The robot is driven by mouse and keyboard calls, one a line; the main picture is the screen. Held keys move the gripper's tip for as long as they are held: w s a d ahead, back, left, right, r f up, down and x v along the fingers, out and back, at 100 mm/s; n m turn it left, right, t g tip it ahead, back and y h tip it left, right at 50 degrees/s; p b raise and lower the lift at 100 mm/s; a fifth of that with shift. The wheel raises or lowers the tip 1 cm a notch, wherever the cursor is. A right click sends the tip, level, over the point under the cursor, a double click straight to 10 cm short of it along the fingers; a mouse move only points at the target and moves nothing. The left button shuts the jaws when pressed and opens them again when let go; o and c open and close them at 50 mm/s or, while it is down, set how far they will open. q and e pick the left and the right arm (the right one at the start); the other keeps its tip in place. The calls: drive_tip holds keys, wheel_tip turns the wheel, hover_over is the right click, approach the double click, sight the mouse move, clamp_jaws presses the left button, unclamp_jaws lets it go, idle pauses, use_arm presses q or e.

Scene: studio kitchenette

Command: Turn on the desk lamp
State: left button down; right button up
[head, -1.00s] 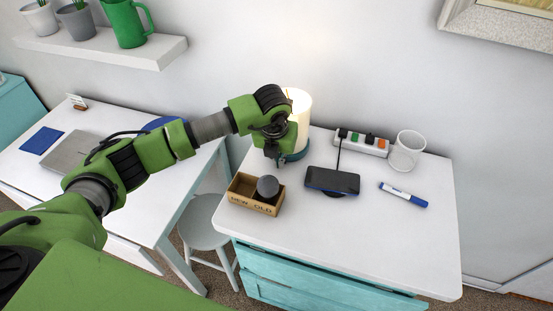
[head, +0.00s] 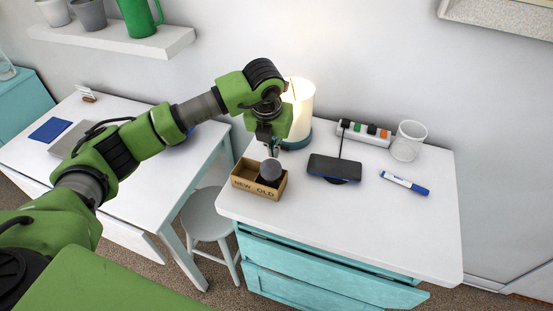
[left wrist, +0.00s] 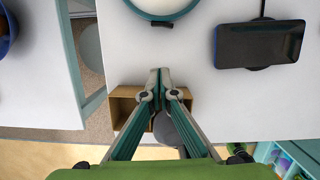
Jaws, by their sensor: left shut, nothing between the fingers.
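The desk lamp has a cream cylindrical shade (head: 301,103) that glows and lights the wall behind it. Its round teal base (head: 299,138) stands at the back left of the white cabinet top. In the left wrist view the shade (left wrist: 163,10) is cut by the top edge, with a small dark knob (left wrist: 166,24) at the base's near edge. My left gripper (head: 273,150) is shut and empty, in front of the lamp and apart from it, above the small box. Its closed fingertips show in the left wrist view (left wrist: 160,76). My right gripper is not in view.
A cardboard box (head: 248,188) with a dark round object (head: 270,171) stands below the gripper. A phone on a charger (head: 333,168), power strip (head: 364,133), wire cup (head: 408,141) and marker (head: 404,183) lie to the right. The cabinet top's front is clear.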

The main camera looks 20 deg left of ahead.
use_arm(q)
drive_tip(key=b+v, duration=0.1)
drive_tip(key=v, duration=0.4)
drive_tip(key=shift+s+a+r, duration=0.1)
drive_tip(key=shift+s+r, duration=0.05)
drive_tip(key=shift+r, duration=0.2)
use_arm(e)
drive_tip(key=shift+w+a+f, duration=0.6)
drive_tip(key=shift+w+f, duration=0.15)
